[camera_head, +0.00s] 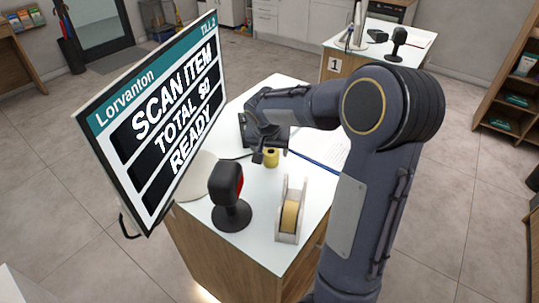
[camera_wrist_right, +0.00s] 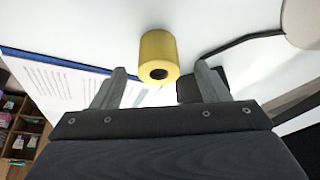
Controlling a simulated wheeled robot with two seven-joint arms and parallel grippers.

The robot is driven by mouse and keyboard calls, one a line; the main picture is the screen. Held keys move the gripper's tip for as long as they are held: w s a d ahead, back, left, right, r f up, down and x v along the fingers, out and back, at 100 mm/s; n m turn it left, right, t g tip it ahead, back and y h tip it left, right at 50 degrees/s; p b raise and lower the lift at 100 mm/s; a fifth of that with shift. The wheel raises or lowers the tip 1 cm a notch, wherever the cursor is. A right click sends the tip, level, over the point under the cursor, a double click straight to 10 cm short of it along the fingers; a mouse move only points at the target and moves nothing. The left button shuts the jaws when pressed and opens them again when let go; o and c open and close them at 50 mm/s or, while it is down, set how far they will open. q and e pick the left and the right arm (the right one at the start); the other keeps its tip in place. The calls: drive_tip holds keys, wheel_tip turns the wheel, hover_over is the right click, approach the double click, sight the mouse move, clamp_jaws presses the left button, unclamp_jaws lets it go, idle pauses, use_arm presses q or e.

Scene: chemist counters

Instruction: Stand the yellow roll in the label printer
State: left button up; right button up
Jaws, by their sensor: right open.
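The yellow roll (camera_head: 271,158) stands on end on the white counter, its holed end facing up. My right gripper (camera_head: 264,148) is over it, reaching down, with the arm coming in from the right. In the right wrist view the yellow roll (camera_wrist_right: 157,50) lies between and just beyond the tips of the open fingers (camera_wrist_right: 160,72), with gaps on both sides. My left gripper is not in view.
A large till screen (camera_head: 160,110) stands at the left. A black scanner on a stand (camera_head: 229,195) and a white tape dispenser (camera_head: 280,225) are near the counter's front. Papers and a blue edge (camera_head: 318,163) lie right of the roll. A dark cable runs left of it.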

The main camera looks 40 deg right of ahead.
drive_tip(key=shift+x, duration=1.05)
drive_tip(key=c, duration=1.1)
drive_tip(key=shift+r, duration=0.15)
drive_tip(key=shift+c, duration=0.2)
